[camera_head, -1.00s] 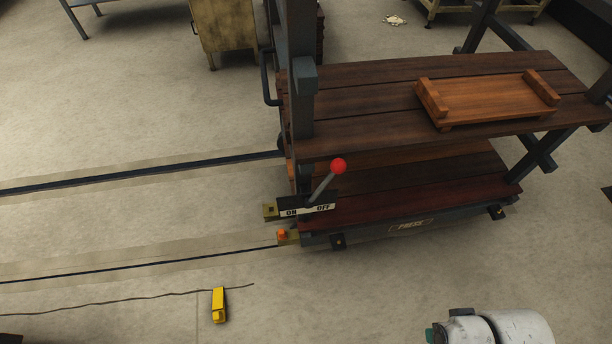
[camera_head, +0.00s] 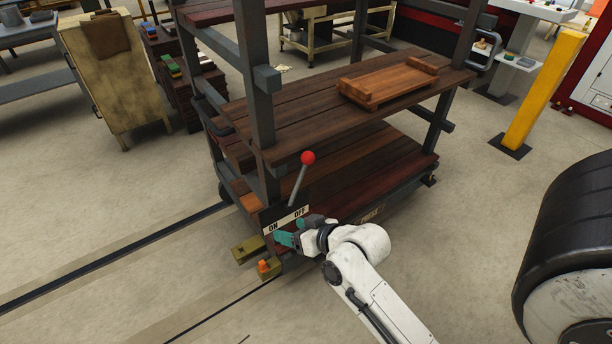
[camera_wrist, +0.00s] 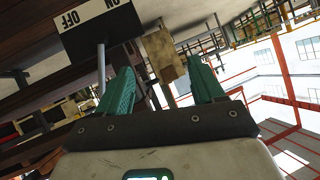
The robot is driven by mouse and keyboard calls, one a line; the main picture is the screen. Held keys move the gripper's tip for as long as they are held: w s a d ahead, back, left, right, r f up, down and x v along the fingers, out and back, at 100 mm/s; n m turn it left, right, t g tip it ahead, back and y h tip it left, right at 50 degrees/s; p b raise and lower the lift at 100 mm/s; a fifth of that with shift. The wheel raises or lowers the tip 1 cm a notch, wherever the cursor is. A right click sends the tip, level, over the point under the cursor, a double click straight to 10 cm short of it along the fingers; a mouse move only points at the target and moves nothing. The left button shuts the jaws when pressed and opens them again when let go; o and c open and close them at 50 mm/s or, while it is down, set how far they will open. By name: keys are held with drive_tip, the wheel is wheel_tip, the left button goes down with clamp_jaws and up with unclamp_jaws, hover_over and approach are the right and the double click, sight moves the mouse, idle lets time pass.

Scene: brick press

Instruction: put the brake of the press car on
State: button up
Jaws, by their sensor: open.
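The press car (camera_head: 330,178) is a dark wooden trolley on rails. Its brake lever (camera_head: 297,186) has a grey rod and a red ball knob (camera_head: 308,158). It leans right, towards OFF, above the label plate (camera_head: 278,225) with ON at left and OFF at right. My gripper (camera_head: 297,232) is open and empty, low in front of the plate and below the knob. In the wrist view the plate (camera_wrist: 98,28) is upside down, and a grey rod (camera_wrist: 101,68) stands left of the left finger, outside the open jaws (camera_wrist: 163,68). The knob is not visible there.
A brass-coloured block (camera_head: 247,249) and an orange-topped piece (camera_head: 268,268) sit by the car's front corner. A yellow post (camera_head: 545,90) and a large black wheel (camera_head: 575,235) stand right. Floor at left is open.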

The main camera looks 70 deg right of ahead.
drive_tip(key=s+d+r+m+t+h+b, duration=0.1)
drive_tip(key=d+m+t+h+b, duration=0.2)
drive_tip(key=d, duration=0.5)
drive_tip(key=m+h, duration=0.3)
drive_tip(key=h, duration=0.2)
approach(311, 163)
drive_tip(key=x, duration=0.9)
drive_tip(key=shift+w+d+p, duration=0.2)
drive_tip(key=shift+w+p, duration=0.05)
drive_tip(key=shift+p, duration=0.1)
drive_tip(key=shift+c, duration=0.3)
clamp_jaws()
